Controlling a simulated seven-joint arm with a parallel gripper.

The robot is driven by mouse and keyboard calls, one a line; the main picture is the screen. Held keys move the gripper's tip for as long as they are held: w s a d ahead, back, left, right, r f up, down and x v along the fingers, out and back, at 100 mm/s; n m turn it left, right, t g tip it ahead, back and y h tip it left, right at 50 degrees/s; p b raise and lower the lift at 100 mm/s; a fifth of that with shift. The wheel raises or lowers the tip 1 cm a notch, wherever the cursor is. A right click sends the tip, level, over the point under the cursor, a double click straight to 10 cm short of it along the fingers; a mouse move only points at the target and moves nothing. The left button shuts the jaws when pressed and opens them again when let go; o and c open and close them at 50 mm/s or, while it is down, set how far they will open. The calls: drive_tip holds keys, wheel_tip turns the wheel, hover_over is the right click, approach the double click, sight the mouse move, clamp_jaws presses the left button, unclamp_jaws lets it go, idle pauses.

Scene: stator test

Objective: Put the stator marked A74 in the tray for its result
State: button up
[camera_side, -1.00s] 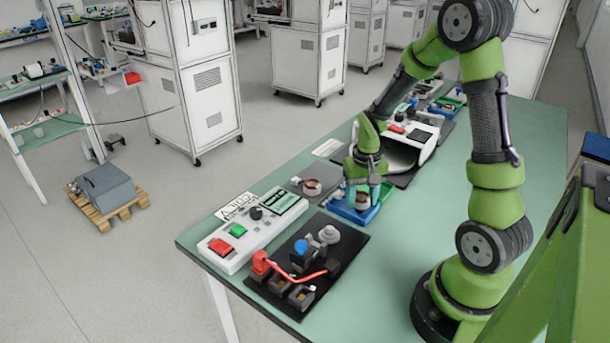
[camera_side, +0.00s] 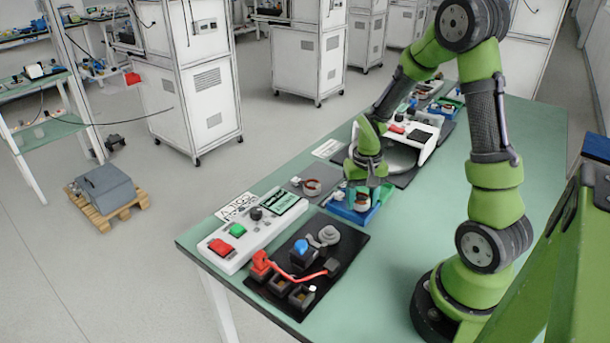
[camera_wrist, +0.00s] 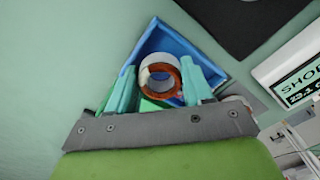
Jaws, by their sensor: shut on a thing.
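My gripper (camera_side: 361,204) is low over the blue tray (camera_side: 341,209) on the green bench. The wrist view shows its two teal fingers (camera_wrist: 158,92) shut on a stator (camera_wrist: 146,78), a pale ring with copper winding. Behind the stator is the blue tray's raised corner (camera_wrist: 150,40). In the side view the fingers and tray wall mostly hide the stator. I cannot tell whether it touches the tray floor. Another ring-shaped stator (camera_side: 311,187) lies on a grey plate left of the tray. No A74 mark is readable.
A white tester (camera_side: 238,245) with red and green buttons and a screen (camera_side: 286,205) stands at left. A black mat (camera_side: 262,290) holds a red lead and sockets. A white device (camera_side: 425,135) stands behind my gripper. The bench's right part is clear.

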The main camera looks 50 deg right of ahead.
drive_tip(key=shift+s+a+f, duration=0.1)
drive_tip(key=shift+a+f, duration=0.1)
drive_tip(key=shift+f, duration=0.45)
drive_tip(key=o, duration=1.2)
drive_tip(key=shift+o, duration=0.6)
drive_tip(key=shift+d, duration=0.15)
drive_tip(key=shift+s+d, duration=0.15)
drive_tip(key=shift+r, duration=0.1)
wheel_tip(320, 180, up, 18)
drive_tip(key=shift+w+a, duration=0.25)
drive_tip(key=shift+w, duration=0.05)
